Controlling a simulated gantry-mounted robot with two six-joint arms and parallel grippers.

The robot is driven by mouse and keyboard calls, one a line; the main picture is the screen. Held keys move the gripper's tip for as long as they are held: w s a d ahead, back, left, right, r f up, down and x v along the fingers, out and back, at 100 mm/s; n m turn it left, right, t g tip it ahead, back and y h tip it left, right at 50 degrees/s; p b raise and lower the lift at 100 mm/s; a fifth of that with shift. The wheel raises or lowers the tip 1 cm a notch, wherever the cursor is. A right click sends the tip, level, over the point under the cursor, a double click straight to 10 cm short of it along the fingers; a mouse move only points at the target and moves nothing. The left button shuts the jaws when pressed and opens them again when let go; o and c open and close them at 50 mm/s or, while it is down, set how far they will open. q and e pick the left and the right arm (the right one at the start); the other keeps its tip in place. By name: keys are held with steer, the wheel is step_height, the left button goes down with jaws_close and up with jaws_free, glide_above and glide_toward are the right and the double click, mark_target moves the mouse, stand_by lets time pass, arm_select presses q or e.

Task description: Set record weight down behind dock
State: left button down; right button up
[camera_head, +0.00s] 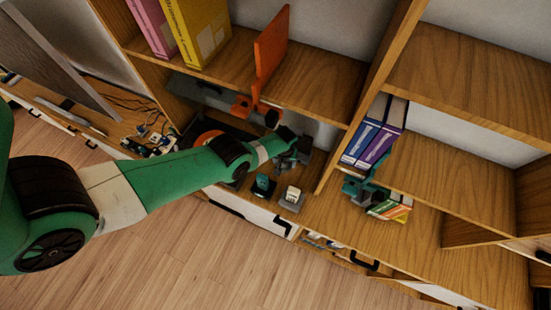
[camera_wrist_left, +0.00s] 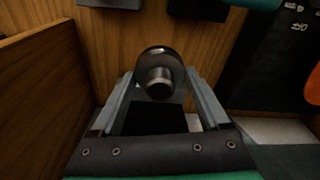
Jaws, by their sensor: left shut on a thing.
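My left gripper (camera_head: 291,150) reaches into the low shelf compartment, beside the wooden divider. In the left wrist view it is shut on the record weight (camera_wrist_left: 160,72), a dark round piece with a shiny metal knob. The weight is hidden behind my gripper in the head view, and I cannot tell whether it touches the shelf. Two small grey stands with devices are at the shelf's front edge: one with a teal device (camera_head: 262,185), one with a pale device (camera_head: 291,197). I cannot tell which is the dock. My right gripper is not in view.
A black turntable (camera_wrist_left: 265,70) with an orange disc (camera_head: 207,140) lies left of my gripper in the head view. The wooden divider (camera_wrist_left: 38,85) stands close on the other side. An orange bookend (camera_head: 270,50) is on the shelf above. Purple and blue books (camera_head: 378,145) stand right of the divider.

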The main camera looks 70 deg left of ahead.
arm_select(q)
steer(key=a+f+b, duration=0.2)
steer(key=s+a+f+b, duration=0.1)
steer(key=a+f+b, duration=0.1)
steer(key=f+b, duration=0.1)
steer(key=shift+s+f, duration=0.15)
steer(key=shift+f, duration=0.05)
steer(key=shift+a, duration=0.25)
steer(key=f+b, duration=0.4)
steer(key=shift+s+a+f, duration=0.1)
steer(key=shift+s+a, duration=0.05)
steer(key=shift+a, duration=0.25)
steer(key=shift+r, duration=0.2)
steer(key=shift+f, duration=0.15)
jaws_free()
